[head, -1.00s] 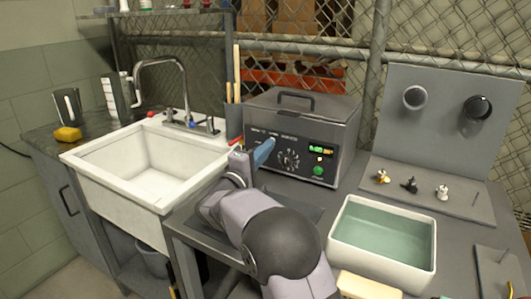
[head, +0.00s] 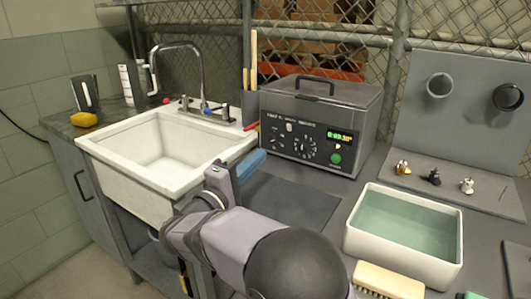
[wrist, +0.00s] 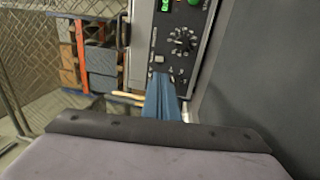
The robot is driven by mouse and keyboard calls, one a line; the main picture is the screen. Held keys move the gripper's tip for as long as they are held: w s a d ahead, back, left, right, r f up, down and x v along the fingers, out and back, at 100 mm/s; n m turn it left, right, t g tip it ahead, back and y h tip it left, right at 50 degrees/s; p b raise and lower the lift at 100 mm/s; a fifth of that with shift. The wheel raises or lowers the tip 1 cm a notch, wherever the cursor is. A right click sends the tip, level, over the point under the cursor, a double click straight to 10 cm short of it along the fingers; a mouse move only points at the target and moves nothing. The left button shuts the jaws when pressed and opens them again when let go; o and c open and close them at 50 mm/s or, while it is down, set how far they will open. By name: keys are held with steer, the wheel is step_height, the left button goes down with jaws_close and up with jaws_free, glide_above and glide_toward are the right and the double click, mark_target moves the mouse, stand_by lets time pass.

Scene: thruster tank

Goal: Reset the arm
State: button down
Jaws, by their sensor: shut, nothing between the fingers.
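My gripper (head: 250,165) has blue fingers and is shut and empty. In the head view it is held above the bench between the sink and the grey ultrasonic cleaner, in front of the cleaner's lower left corner. In the wrist view the blue fingers (wrist: 161,98) lie together and point toward the cleaner's control panel (wrist: 180,45). The ultrasonic cleaner (head: 315,120) has its lid closed, a lit green display and a green button.
A white sink (head: 165,150) with a tap is at left. A white tub of greenish liquid (head: 405,225) and a brush (head: 388,281) are at right. Small fittings (head: 434,176) stand by an upright panel (head: 455,125). A dark mat (head: 295,200) lies bare before the cleaner.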

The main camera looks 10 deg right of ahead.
steer(key=shift+s+a+f, duration=0.1)
steer(key=shift+s+a, duration=0.3)
steer(key=shift+d, duration=0.2)
steer(key=s+d+r+m+g+y+p, duration=0.1)
steer(key=s+d+m+g+y+p, duration=0.15)
steer(key=s+d+g+p, duration=0.7)
steer(key=s+d+r+m+g+y+p, duration=0.1)
steer(key=s+d+r+g+y+p, duration=0.15)
steer(key=s+p, duration=0.8)
steer(key=s+a+r+m+g+y+p, duration=0.1)
steer(key=s+a+r+m+y+p, duration=0.4)
steer(key=p, duration=2.1)
steer(key=s+a+r+y, duration=0.3)
steer(key=s+r, duration=0.1)
steer(key=r, duration=0.2)
steer(key=shift+a+r+g+y, duration=0.25)
steer(key=shift+r+g+y, duration=0.15)
steer(key=shift+m, duration=0.25)
